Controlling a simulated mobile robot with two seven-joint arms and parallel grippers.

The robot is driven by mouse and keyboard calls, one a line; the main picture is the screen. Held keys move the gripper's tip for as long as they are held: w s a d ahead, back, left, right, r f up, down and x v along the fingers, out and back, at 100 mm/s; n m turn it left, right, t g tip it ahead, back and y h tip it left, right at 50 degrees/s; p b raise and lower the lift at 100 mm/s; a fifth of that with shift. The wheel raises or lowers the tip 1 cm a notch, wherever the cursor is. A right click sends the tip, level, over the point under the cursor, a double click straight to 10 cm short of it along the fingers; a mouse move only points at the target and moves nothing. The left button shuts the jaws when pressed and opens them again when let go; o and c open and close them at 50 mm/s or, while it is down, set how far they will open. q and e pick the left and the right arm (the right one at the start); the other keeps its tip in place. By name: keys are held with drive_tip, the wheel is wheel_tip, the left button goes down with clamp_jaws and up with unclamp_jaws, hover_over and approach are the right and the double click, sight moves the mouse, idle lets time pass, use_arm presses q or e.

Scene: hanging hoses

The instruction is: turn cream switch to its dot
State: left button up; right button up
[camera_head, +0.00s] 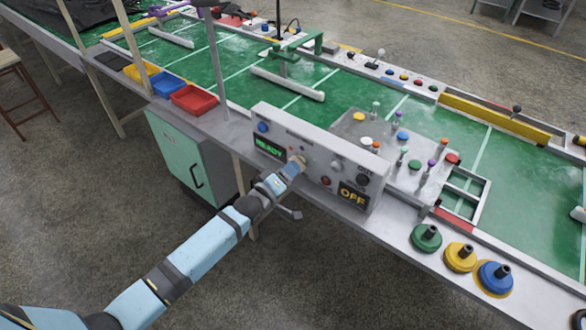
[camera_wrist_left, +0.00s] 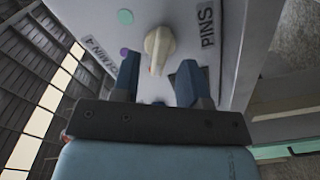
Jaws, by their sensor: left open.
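The cream switch (camera_wrist_left: 158,47) is a rotary knob on the grey control panel (camera_head: 284,121). In the left wrist view its long handle stands roughly upright in the picture. A teal dot (camera_wrist_left: 125,17) and a purple dot (camera_wrist_left: 124,52) lie to the left of the switch there. My left gripper (camera_wrist_left: 156,80) is open, with one blue finger on each side below the switch; I cannot tell if either touches it. In the head view the left gripper (camera_head: 297,163) is at the panel front and hides most of the switch.
The panel has a green READY display (camera_head: 269,148), an OFF display (camera_head: 353,196), and a dark knob (camera_head: 362,180). Red bin (camera_head: 194,99) and blue bin (camera_head: 167,85) stand left on the bench. Green, yellow and blue round pieces (camera_head: 460,257) sit at the right edge.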

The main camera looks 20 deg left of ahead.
use_arm(q)
drive_tip(key=shift+x, duration=1)
drive_tip(key=c, duration=0.7)
clamp_jaws()
